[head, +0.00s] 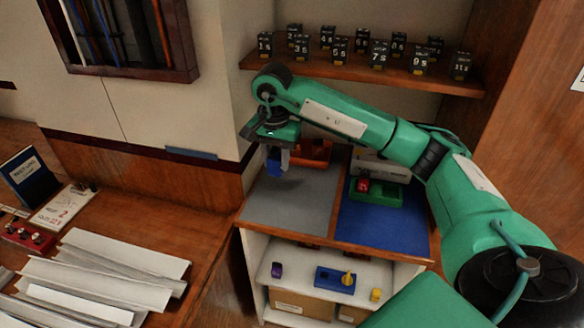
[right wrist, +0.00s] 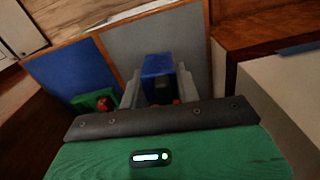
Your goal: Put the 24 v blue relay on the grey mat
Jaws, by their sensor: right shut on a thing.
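My right gripper (head: 278,150) is shut on a blue relay (head: 273,163). The relay also shows between the two fingers in the right wrist view (right wrist: 158,66). Its voltage marking cannot be read. The grey mat (head: 290,208) covers the left part of the small cabinet's top; the relay is over its back left part in the head view and appears to be above the surface. The mat shows bare around the relay in the right wrist view (right wrist: 122,45). My left gripper is not in view.
A blue mat (head: 375,228) lies right of the grey one, with a green tray (head: 388,194) holding a red piece. An orange bin (head: 313,153) stands behind the grey mat. Several black labelled blocks line the shelf (head: 365,75) above. Most of the grey mat is clear.

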